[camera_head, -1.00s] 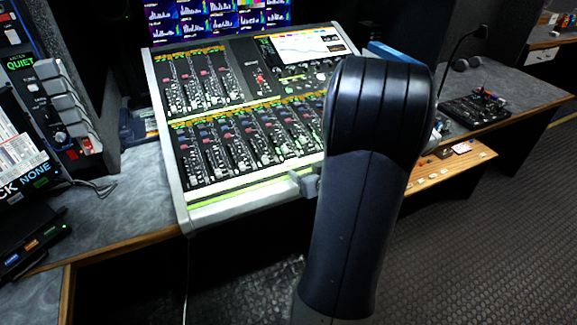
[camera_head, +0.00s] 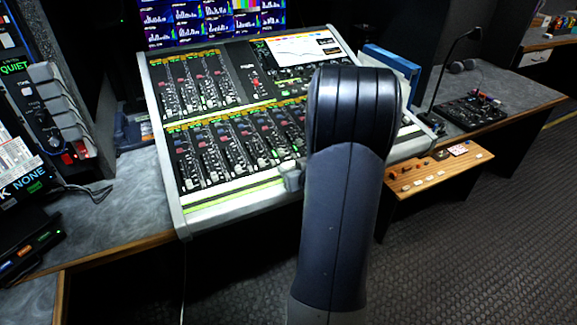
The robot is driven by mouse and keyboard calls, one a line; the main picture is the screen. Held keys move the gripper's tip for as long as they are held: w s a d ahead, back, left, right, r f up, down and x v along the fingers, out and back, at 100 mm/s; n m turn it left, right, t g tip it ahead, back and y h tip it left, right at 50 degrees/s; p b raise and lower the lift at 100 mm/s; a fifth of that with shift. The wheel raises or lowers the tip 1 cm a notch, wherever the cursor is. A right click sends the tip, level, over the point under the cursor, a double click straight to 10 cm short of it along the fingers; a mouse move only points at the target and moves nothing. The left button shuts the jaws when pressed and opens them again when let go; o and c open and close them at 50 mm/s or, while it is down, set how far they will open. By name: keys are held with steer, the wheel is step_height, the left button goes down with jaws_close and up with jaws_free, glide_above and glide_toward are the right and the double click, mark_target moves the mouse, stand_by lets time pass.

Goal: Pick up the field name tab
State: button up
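I cannot make out for certain which item is the field name tab. Several small white tabs (camera_head: 418,183) lie in a row along the front of a wooden pull-out shelf (camera_head: 444,177), right of my arm. Small orange-red pieces sit behind them, and a white card with red marks (camera_head: 459,150) lies at the shelf's back. My dark arm stands upright in the foreground and covers the shelf's left end. A small grey part, seemingly of my gripper (camera_head: 292,178), shows left of the arm at the mixing console's front edge. The fingers are otherwise hidden behind the arm.
The mixing console (camera_head: 178,220) fills the desk's middle. A blue binder (camera_head: 392,60) stands behind it. A button panel (camera_head: 62,115) stands at left. Dark floor (camera_head: 480,250) is open at right.

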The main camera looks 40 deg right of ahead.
steer(key=c, duration=0.6)
steer(key=shift+c, duration=0.2)
